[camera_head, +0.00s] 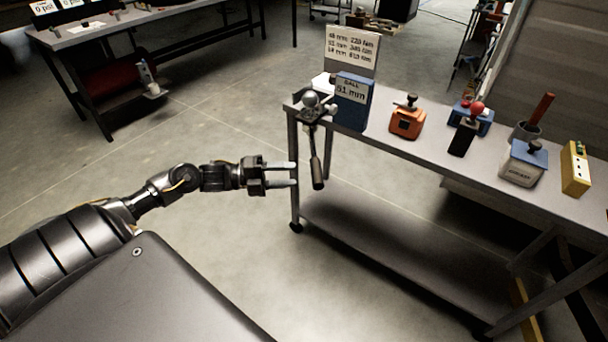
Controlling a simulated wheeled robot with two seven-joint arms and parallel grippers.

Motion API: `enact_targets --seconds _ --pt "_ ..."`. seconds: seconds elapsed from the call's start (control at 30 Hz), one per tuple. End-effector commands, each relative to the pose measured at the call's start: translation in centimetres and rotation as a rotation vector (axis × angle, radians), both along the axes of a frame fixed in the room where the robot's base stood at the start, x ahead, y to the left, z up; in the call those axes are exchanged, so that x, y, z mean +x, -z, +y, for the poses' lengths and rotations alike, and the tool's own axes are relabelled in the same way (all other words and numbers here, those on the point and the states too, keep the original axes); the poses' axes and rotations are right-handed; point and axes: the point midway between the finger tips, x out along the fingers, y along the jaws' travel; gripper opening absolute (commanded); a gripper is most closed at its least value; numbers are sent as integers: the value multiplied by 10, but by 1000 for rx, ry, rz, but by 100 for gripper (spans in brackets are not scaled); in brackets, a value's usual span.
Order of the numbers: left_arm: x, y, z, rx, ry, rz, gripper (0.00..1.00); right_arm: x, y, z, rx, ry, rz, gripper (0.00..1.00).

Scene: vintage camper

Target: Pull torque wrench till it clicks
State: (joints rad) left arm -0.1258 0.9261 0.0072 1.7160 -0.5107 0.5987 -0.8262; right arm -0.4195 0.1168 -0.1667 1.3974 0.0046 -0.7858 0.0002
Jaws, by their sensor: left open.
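The torque wrench (315,160) hangs out over the left end of the workbench, its dark handle pointing down toward the front. Its head meets a silver tow ball (310,99) mounted at the bench corner. My left gripper (294,174) is open, its two pale fingers pointing right. In the picture the fingertips end just left of the wrench handle, and nothing is between them. I cannot tell the depth gap between fingers and handle. My right gripper is not in view.
The workbench (385,148) carries a blue box (352,102) marked 51 mm, a torque sign (351,50), an orange device (407,120) and several other items. A lower shelf (390,250) lies beneath. Another table (150,30) stands at the back left. The floor between is clear.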

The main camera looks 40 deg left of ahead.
Motion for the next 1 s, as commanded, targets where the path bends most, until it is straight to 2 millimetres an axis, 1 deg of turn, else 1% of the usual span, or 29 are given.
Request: enact_targets --seconds 0.03,0.1,0.27,1.0 --pt "-6 2 5 1 1 3 47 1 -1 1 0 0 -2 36" --pt "-11 2 12 1 0 3 47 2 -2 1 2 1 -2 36" --pt "-17 0 19 -1 0 1 47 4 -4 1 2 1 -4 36" --pt "-17 0 20 -1 1 0 47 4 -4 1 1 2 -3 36"
